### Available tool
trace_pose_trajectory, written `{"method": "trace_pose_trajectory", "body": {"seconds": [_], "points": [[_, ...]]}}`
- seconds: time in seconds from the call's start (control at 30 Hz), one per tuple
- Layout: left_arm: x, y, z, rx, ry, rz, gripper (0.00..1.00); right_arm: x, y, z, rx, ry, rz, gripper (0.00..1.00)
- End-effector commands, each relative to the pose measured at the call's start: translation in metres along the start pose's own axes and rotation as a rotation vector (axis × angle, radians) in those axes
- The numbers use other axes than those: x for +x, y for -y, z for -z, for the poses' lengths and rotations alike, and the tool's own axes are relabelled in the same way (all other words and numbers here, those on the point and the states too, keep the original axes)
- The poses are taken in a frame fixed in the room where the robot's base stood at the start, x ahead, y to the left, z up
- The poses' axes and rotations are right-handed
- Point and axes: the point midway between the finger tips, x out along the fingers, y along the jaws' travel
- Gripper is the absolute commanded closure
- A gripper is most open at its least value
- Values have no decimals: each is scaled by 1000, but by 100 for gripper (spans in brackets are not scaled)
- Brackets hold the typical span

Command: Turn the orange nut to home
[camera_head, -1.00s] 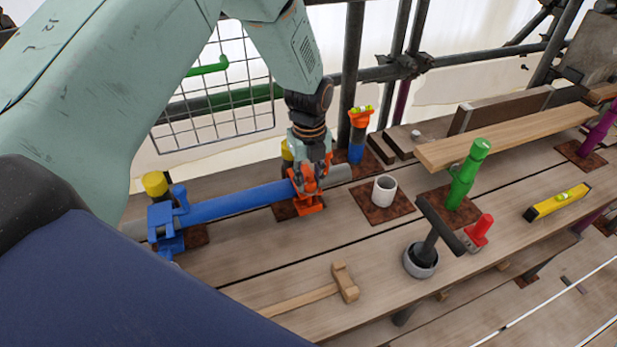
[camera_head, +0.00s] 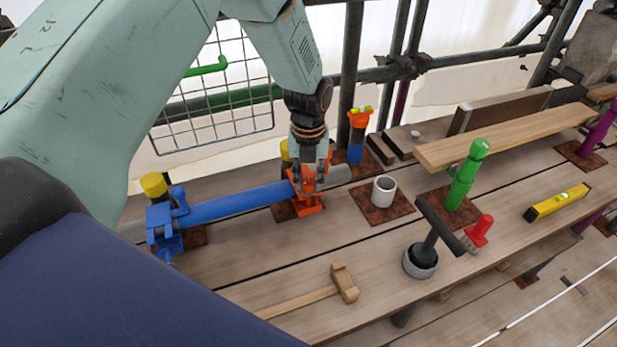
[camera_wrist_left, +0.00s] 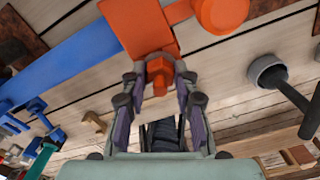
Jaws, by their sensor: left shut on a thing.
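An orange coupler (camera_head: 308,206) sits around the right end of a blue tube (camera_head: 235,204) that lies along the bench. In the left wrist view the orange coupler (camera_wrist_left: 140,25) fills the top middle, and the orange nut (camera_wrist_left: 160,68) points from it toward my palm. My left gripper (camera_head: 309,184) comes down on the coupler from above and covers the nut in the head view. In the wrist view my left gripper's fingers (camera_wrist_left: 161,78) are shut on the nut, one on each side. My right gripper is not in view.
A blue coupler (camera_head: 165,235) holds the tube's left end. A grey cup (camera_head: 384,191), a green post (camera_head: 463,180), a black-handled tool in a grey ring (camera_head: 420,260) and a wooden mallet (camera_head: 345,284) stand or lie nearby. A mesh panel (camera_head: 215,95) hangs behind.

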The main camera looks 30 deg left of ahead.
Motion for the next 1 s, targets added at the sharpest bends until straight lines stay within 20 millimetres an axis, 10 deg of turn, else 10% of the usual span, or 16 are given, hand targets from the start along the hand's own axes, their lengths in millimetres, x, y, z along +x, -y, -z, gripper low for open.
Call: {"method": "trace_pose_trajectory", "body": {"seconds": [0.27,0.3,0.53,1.0], "points": [[1,-1,2,0,-5,-2,100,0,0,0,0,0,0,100],[1,-1,2,0,-5,-2,68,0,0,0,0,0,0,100],[0,0,1,0,-3,-1,48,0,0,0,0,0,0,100],[-17,0,0,-1,0,0,48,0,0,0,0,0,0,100]]}}
